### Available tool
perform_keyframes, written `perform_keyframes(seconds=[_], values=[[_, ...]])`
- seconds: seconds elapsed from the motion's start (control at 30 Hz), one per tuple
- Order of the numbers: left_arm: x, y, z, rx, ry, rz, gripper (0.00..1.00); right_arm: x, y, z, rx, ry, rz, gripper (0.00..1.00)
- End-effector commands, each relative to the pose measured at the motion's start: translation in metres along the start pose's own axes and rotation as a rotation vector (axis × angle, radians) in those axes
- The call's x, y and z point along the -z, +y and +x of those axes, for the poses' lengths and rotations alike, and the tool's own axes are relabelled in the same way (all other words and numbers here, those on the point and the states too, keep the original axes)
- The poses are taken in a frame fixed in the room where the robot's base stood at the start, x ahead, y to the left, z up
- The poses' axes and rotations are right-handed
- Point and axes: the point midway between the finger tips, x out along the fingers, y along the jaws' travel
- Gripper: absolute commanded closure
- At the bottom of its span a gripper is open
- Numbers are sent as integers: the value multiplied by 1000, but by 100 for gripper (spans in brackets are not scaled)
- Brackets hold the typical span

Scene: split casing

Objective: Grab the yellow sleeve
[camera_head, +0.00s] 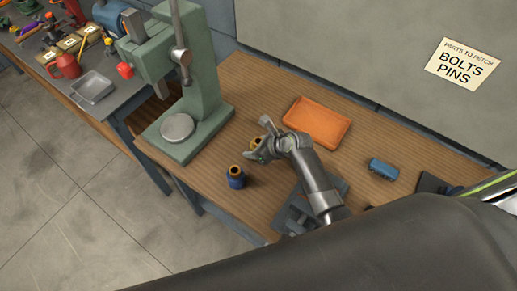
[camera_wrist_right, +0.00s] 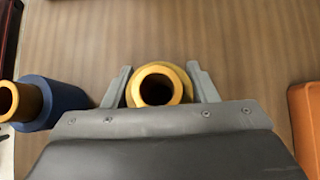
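The yellow sleeve (camera_wrist_right: 160,86) stands between the two fingers of my right gripper (camera_wrist_right: 160,82) in the right wrist view, its round hole facing the camera. The fingers lie close along both sides of it; I cannot tell whether they press on it. In the head view my right gripper (camera_head: 262,140) is low over the bench, with the sleeve (camera_head: 256,142) partly hidden by it. My left gripper is not in view.
A blue sleeve with a yellow top (camera_head: 236,178) stands close by, and it shows at left in the wrist view (camera_wrist_right: 52,103). An orange tray (camera_head: 318,122) lies behind, a blue part (camera_head: 383,168) to the right. A green press (camera_head: 200,105) stands at left.

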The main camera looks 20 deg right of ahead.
Motion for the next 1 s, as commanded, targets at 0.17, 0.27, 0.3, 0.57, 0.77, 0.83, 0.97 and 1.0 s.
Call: perform_keyframes(seconds=[0.17, 0.27, 0.3, 0.57, 0.77, 0.83, 0.97, 1.0], values=[[1, 0, 0, 0, 2, 0, 64, 0, 0, 0, 0, 0, 0, 71], [1, 0, 0, 0, 2, 0, 64, 0, 0, 0, 0, 0, 0, 84], [1, 0, 0, 0, 2, 0, 64, 0, 0, 0, 0, 0, 0, 90], [2, 0, 0, 0, 3, 0, 64, -2, 0, -1, 2, -5, -1, 100], [2, 0, 0, 0, 3, 0, 64, -8, -1, -6, 2, -6, -2, 100], [2, 0, 0, 0, 3, 0, 64, -14, -1, -11, 2, -8, -3, 100], [2, 0, 1, 0, 3, 0, 64, -28, -1, -25, 3, -9, -5, 100], [2, 0, 2, 0, 3, 0, 64, -33, -1, -30, 3, -10, -4, 100]])
